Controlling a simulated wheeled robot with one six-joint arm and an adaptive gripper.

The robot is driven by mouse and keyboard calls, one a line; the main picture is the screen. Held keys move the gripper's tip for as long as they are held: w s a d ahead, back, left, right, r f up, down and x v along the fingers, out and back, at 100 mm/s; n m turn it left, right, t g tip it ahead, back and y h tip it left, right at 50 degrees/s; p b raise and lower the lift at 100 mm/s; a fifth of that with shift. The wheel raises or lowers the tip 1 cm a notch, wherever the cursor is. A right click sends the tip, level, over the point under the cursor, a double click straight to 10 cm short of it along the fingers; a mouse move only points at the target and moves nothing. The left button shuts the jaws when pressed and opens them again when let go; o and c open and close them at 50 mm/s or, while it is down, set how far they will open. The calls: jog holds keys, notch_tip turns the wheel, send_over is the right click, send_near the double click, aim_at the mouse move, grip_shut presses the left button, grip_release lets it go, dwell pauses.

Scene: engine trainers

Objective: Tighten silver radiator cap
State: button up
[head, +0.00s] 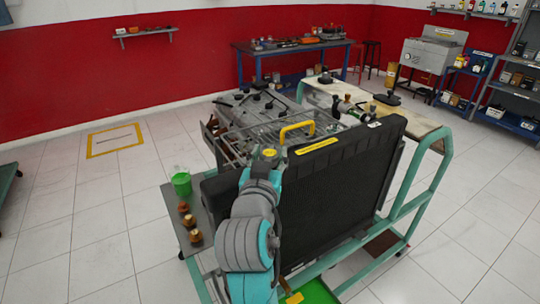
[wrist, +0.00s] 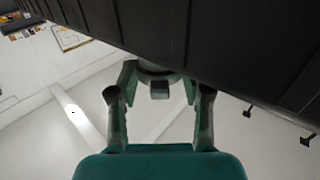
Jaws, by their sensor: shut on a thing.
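In the wrist view, my gripper (wrist: 159,88) has its two fingers on either side of a dark grey round piece with a small block-like tab, the radiator cap (wrist: 159,75). The gripper is shut on it. The cap sits close against the black radiator (wrist: 220,45), which fills the top of that view. Its silver colour does not show in this shade. In the head view, the large black radiator (head: 345,195) stands at the front of the engine trainer. My arm reaches its left end there and hides the gripper and the cap.
A side shelf on the trainer holds a green cup (head: 182,184) and several brass-coloured caps (head: 189,221). The engine (head: 262,112) with a yellow handle (head: 297,130) is behind the radiator. Teal frame rails (head: 415,185) run along the right.

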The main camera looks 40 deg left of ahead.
jog(key=shift+a+m+t+h, duration=0.1)
jog(key=shift+m+t+h, duration=0.3)
jog(key=shift+m+h, duration=0.3)
jog(key=o, duration=1.1)
jog(key=shift+o, duration=0.2)
jog(key=v, duration=1.2)
jog(key=shift+o, duration=0.3)
